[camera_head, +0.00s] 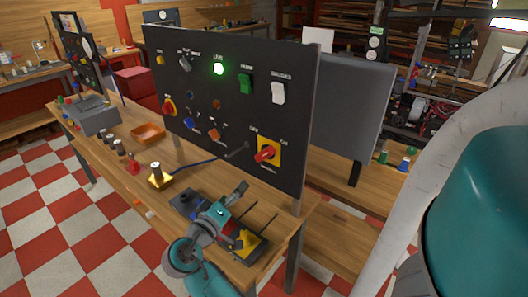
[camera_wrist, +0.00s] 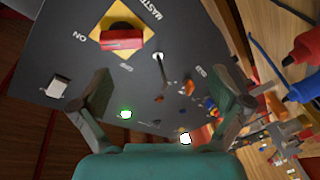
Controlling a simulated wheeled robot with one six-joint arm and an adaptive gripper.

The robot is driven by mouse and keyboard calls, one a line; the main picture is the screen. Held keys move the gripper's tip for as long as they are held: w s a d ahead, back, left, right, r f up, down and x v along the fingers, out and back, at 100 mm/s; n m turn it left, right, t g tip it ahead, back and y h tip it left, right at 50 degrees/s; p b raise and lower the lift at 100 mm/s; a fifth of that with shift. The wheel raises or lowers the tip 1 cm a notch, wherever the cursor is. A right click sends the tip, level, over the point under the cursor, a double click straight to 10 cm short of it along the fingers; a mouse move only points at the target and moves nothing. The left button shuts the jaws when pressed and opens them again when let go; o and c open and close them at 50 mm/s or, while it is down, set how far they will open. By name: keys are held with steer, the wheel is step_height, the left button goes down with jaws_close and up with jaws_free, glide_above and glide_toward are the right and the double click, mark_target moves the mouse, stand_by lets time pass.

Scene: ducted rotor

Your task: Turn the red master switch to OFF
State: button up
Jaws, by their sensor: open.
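The red master switch (camera_head: 266,153) is a red handle on a yellow square plate, low on the right part of the black panel (camera_head: 225,115). In the wrist view the switch (camera_wrist: 122,38) shows at the top left, with an ON label beside it. The handle lies toward that label; I cannot tell its setting for certain. My gripper (camera_wrist: 165,95) is open and empty, its two fingers spread apart. The switch is beyond the fingertips, nearer the left finger, and not touched. In the head view my gripper is low in front of the panel, below the switch.
Below my gripper the bench holds a dark tray with yellow parts (camera_head: 248,243).

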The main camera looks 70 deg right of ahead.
mark_target(262, 156)
steer(key=s+d+r+m+g, duration=0.1)
steer(key=d, duration=0.3)
steer(key=s+d+r+m+g, duration=0.1)
steer(key=d+r+g, duration=0.1)
steer(key=d, duration=0.2)
steer(key=s+d+r+m+g, duration=0.1)
steer(key=d+r+m, duration=0.1)
steer(key=d, duration=0.3)
steer(key=shift+s+r, duration=0.1)
steer(key=shift+r, duration=0.1)
steer(key=c, duration=1.1)
